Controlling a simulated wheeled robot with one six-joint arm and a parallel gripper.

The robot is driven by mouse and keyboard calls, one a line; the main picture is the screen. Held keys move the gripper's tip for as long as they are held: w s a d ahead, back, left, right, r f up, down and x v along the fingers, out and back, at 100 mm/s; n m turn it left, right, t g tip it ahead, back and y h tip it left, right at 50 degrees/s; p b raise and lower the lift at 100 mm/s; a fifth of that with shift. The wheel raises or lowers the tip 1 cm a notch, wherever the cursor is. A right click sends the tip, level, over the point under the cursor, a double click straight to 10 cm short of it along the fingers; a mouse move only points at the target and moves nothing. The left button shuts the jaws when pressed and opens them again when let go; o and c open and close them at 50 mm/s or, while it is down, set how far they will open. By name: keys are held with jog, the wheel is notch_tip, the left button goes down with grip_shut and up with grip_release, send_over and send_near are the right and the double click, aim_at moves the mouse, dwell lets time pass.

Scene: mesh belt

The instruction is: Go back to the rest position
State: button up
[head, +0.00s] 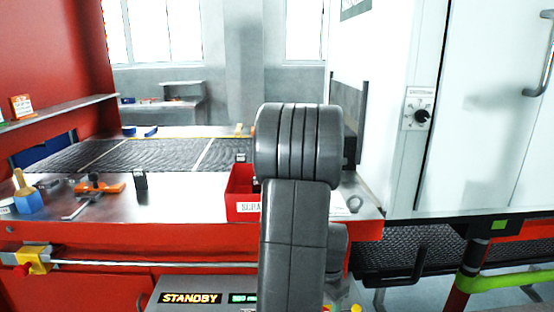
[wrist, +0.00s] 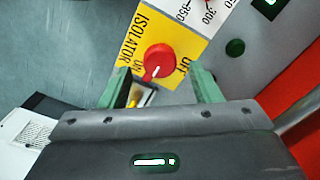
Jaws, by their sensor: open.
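My gripper (wrist: 160,84) shows in the wrist view with its two green fingers spread apart and nothing held between them. A red rotary knob (wrist: 158,60) on a yellow plate marked ISOLATOR (wrist: 137,28) lies ahead of the fingers, between their lines. The knob looks clear of both fingers, but the exact gap is hard to tell. A white mark on the knob points towards the gripper; which label it matches is unclear. In the head view my grey arm stands upright in the middle, and my gripper is hidden.
A mesh belt (head: 150,156) runs behind a steel ledge holding a brush (head: 27,194), an orange-handled tool (head: 98,185) and a red bin (head: 240,188). A STANDBY display (head: 191,298) is low in front. A white cabinet (head: 490,120) stands at right. A green button (wrist: 235,47) is near the knob.

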notch_tip(320, 180, down, 2)
jog(key=shift+f, duration=0.2)
jog(key=n, duration=1.3)
jog(key=shift+a+n, duration=0.1)
jog(key=shift+n, duration=2.4)
